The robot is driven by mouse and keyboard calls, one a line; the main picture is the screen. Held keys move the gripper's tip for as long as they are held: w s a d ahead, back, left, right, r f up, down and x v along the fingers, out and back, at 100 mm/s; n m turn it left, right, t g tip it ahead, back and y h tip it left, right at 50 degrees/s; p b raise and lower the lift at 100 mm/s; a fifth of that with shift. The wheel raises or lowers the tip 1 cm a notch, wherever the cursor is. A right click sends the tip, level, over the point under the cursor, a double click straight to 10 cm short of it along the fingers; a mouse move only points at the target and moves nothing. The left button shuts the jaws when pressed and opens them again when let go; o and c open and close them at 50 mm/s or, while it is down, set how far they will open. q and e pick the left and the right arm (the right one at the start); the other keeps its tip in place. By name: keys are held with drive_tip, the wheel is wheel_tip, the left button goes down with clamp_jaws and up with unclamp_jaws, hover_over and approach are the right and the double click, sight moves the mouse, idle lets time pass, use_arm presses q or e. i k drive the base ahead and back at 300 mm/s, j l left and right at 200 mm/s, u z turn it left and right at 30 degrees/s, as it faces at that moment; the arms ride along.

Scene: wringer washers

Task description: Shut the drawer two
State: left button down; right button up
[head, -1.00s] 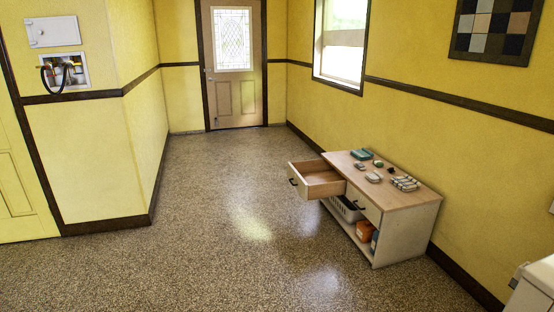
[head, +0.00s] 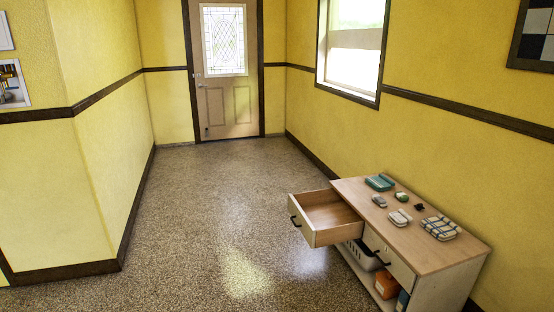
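A low cabinet (head: 462,258) with a wooden top stands against the right wall. Its far drawer (head: 316,233) is pulled well out to the left and looks empty inside. That drawer has a dark handle (head: 295,221) on its front. The near drawer (head: 388,258) is shut and also has a dark handle. No number shows on either drawer. Neither of my grippers is in view.
Several small items lie on the cabinet top, among them a teal case (head: 380,182) and a checked cloth bundle (head: 441,228). A pale basket (head: 362,254) and an orange container (head: 386,285) sit on the shelf below. The speckled floor (head: 200,220) left of the cabinet is clear.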

sight(323, 217)
drive_tip(key=i, duration=1.85)
